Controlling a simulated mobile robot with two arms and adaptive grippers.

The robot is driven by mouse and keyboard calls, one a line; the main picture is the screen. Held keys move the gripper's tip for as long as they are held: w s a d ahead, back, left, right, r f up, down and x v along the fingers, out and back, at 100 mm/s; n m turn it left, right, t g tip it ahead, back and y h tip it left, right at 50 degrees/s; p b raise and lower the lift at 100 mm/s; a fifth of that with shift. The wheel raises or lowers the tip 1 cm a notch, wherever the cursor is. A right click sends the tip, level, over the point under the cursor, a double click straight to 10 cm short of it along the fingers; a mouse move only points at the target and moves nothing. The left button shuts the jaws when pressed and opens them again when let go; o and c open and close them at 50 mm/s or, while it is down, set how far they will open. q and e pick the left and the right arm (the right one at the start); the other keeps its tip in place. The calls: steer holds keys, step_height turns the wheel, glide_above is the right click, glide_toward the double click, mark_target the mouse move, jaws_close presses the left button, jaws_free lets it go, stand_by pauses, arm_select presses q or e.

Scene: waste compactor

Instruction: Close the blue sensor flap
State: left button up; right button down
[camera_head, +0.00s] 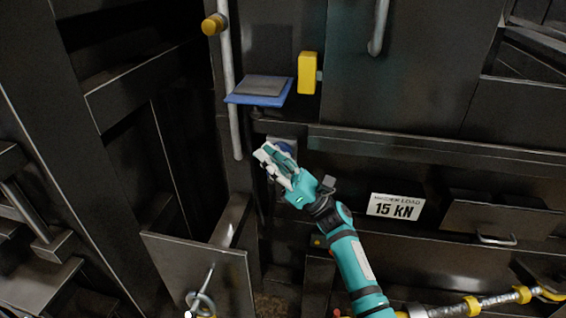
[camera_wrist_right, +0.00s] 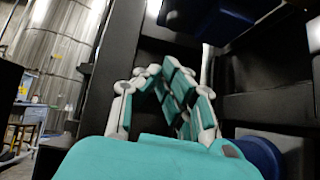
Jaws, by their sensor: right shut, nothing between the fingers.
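The blue sensor flap (camera_head: 258,99) sticks out from the dark panel, roughly level, with a grey plate on its top. Its dark blue underside (camera_wrist_right: 212,18) shows at the top of the right wrist view. My right gripper (camera_head: 265,155) is below the flap and apart from it, shut and empty, with its fingers pointing up and left. In the right wrist view the closed fingers (camera_wrist_right: 165,72) point up, below and left of the flap. A round blue part (camera_head: 284,147) on the panel is partly hidden behind the gripper. My left gripper is out of view.
A yellow block (camera_head: 307,73) is close to the right of the flap. A vertical grey bar (camera_head: 230,100) with a yellow knob (camera_head: 213,24) stands to its left. An open drawer (camera_head: 200,265) juts out at lower left. A "15 KN" sign (camera_head: 396,207) is on the right.

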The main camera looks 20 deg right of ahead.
mark_target(262, 96)
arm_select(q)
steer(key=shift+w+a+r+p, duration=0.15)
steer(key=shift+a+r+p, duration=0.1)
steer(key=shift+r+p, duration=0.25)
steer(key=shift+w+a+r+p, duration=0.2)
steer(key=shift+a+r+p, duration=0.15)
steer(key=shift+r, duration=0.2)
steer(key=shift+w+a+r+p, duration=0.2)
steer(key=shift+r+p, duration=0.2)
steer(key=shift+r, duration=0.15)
arm_select(e)
steer(key=shift+w+a+r, duration=0.15)
steer(key=shift+w+r, duration=0.05)
steer(key=shift+r, duration=0.65)
steer(key=shift+w+a+r, duration=0.15)
steer(key=shift+a+r, duration=0.05)
steer(key=shift+r, duration=0.7)
steer(key=shift+w+a+r, duration=0.15)
steer(key=shift+w+r, duration=0.05)
steer(key=shift+r, duration=0.65)
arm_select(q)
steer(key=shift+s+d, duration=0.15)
